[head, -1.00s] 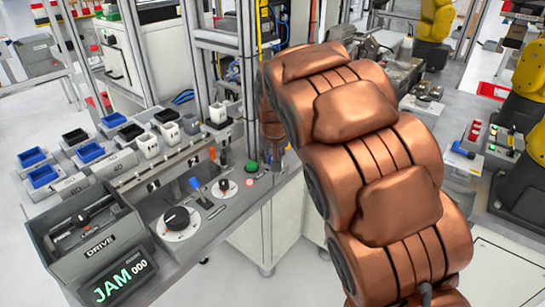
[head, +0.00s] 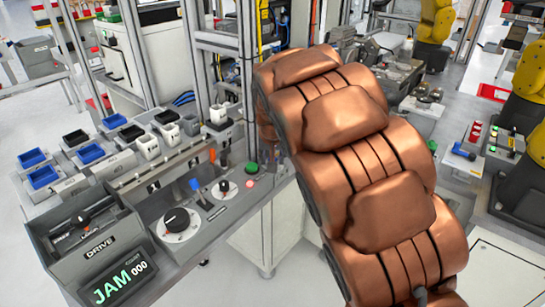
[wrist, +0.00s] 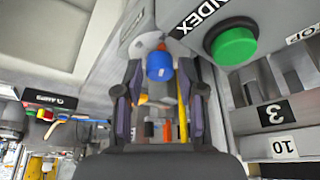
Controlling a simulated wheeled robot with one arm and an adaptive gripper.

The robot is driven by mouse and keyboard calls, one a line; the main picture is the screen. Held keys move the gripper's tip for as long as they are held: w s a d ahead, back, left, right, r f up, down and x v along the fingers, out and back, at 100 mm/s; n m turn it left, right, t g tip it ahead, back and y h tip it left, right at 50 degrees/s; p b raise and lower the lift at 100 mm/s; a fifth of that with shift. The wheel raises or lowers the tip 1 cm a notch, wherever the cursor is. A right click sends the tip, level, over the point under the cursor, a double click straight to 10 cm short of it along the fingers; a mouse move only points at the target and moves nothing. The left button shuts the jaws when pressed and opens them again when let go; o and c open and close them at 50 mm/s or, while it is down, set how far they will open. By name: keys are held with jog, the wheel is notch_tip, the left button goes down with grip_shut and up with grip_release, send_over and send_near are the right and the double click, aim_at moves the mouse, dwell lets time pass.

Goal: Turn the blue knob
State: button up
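A blue knob (wrist: 160,66) shows in the wrist view, on a grey surface just ahead of my gripper. My gripper (wrist: 160,78) is open, with one dark finger on each side of the knob in the picture. I cannot tell whether either finger touches it. In the head view my copper-coloured arm covers much of the right half and hides most of the gripper; I cannot make out the knob clearly there.
A green button (wrist: 233,43) marked INDEX sits right of the fingers; it also shows in the head view (head: 252,168). Yellow arms (head: 435,20) stand at right.

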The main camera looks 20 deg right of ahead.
jog(key=shift+r, duration=0.1)
jog(key=v, duration=1.1)
jog(key=shift+s+r, duration=0.3)
jog(key=shift+r, duration=0.05)
jog(key=s+f+n+g+p, duration=0.1)
jog(key=s+f+g+p, duration=0.2)
jog(key=s, duration=1.6)
jog(key=s+d+f+n+g+y+p, duration=0.1)
jog(key=s+f+g+p, duration=0.2)
jog(key=s, duration=1.6)
jog(key=shift+d+n, duration=0.2)
jog(key=shift+n, duration=0.2)
